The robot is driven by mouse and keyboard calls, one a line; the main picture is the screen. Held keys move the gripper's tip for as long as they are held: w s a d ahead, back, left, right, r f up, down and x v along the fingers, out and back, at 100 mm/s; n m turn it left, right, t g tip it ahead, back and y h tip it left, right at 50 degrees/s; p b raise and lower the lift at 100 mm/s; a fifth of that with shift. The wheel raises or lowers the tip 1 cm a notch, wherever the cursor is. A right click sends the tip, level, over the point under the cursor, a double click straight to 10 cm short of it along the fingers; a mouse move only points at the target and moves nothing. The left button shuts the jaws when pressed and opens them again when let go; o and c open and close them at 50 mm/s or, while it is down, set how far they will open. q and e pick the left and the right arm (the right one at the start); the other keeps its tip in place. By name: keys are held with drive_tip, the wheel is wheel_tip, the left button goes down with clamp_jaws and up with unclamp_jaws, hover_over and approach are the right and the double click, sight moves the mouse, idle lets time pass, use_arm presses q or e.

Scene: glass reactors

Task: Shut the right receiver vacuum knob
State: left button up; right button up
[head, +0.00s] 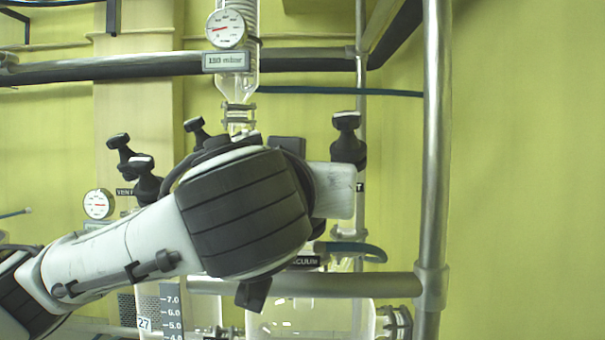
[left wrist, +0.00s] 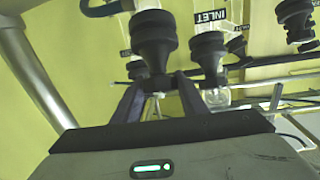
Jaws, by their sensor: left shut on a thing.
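In the left wrist view, a black knob (left wrist: 154,42) with a wide round head and narrower neck stands between the fingers of my left gripper (left wrist: 159,88). The gripper is shut on its lower part. In the head view, my left wrist covers the gripper and this knob. A black VACUUM label (head: 303,261) shows just below the wrist. No readable label marks the held knob in the wrist view. My right gripper is in neither view.
Another black knob (head: 347,138) stands right of my wrist, and several more (head: 145,178) stand to its left. A steel post (head: 432,150) and lower rail (head: 350,285) frame the glassware. A gauge (head: 226,28) hangs above. Bare wall lies at the right.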

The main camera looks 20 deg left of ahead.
use_arm(q)
drive_tip(key=shift+m+h, duration=0.3)
drive_tip(key=shift+m+h, duration=1.1)
drive_tip(key=shift+m, duration=0.1)
drive_tip(key=m+g+h, duration=0.1)
drive_tip(key=m+h, duration=0.1)
drive_tip(key=m, duration=0.1)
drive_tip(key=m+h+p, duration=0.1)
drive_tip(key=m+h, duration=0.1)
drive_tip(key=h, duration=0.1)
drive_tip(key=shift+a+r+m+g+h, duration=0.1)
drive_tip(key=shift+m+g+h, duration=0.2)
drive_tip(key=shift+m+g, duration=0.1)
drive_tip(key=m+g+h, duration=0.3)
drive_tip(key=m+h, duration=0.1)
drive_tip(key=m, duration=0.1)
drive_tip(key=shift+g, duration=0.4)
drive_tip(key=m+g+h, duration=0.1)
drive_tip(key=m+g, duration=0.5)
drive_tip(key=shift+d+r+m+h, duration=0.1)
drive_tip(key=shift+d+m+h, duration=0.1)
drive_tip(key=shift+m+h, duration=0.2)
drive_tip(key=m+g+y, duration=0.1)
drive_tip(key=m+g, duration=0.4)
drive_tip(key=shift+g, duration=0.3)
drive_tip(key=shift+a+f+y, duration=0.1)
drive_tip(key=shift+f+y, duration=0.1)
drive_tip(key=shift+y, duration=0.1)
